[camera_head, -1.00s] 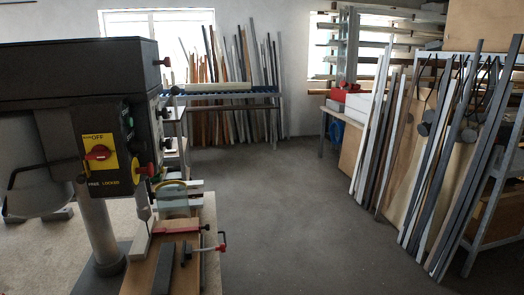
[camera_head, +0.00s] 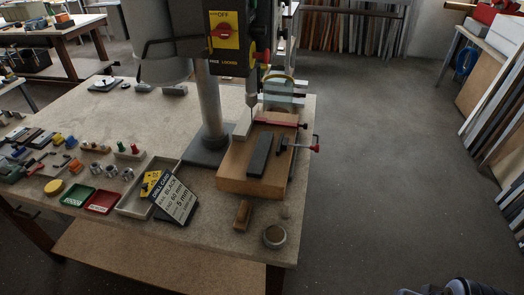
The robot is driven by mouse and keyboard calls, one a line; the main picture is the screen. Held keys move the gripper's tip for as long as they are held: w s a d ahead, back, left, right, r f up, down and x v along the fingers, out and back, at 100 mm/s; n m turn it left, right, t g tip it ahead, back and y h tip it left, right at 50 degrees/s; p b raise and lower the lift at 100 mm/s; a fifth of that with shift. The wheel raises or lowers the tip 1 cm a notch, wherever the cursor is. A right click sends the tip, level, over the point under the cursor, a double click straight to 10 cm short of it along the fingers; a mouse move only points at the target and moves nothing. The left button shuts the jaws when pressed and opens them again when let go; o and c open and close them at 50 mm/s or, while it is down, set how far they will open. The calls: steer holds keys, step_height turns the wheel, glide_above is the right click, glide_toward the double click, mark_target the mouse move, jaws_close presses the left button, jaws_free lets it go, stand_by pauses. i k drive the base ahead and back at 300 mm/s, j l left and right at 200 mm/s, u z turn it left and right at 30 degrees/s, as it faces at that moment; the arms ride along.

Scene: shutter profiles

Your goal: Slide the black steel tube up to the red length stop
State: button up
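The black steel tube (camera_head: 260,155) is a dark bar lying lengthwise on a wooden block (camera_head: 240,181) under the drill press. The red length stop (camera_head: 277,123) is a thin red bar across the block, just beyond the tube's far end. A small gap seems to show between them, but I cannot tell for sure whether they touch. A small clamp with a red handle (camera_head: 316,147) stands to the right of the tube. My gripper's fingers are not in view; only a grey and black part, probably of my arm, shows at the bottom right edge.
The drill press column (camera_head: 208,110) stands left of the block. A drill card (camera_head: 175,199), a pale tray (camera_head: 136,205), green (camera_head: 77,195) and red (camera_head: 102,201) trays and a round tin (camera_head: 274,236) lie on the bench. The floor to the right is clear.

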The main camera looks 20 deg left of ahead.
mark_target(257, 166)
steer(key=j+z, duration=0.5)
steer(key=j, duration=1.35)
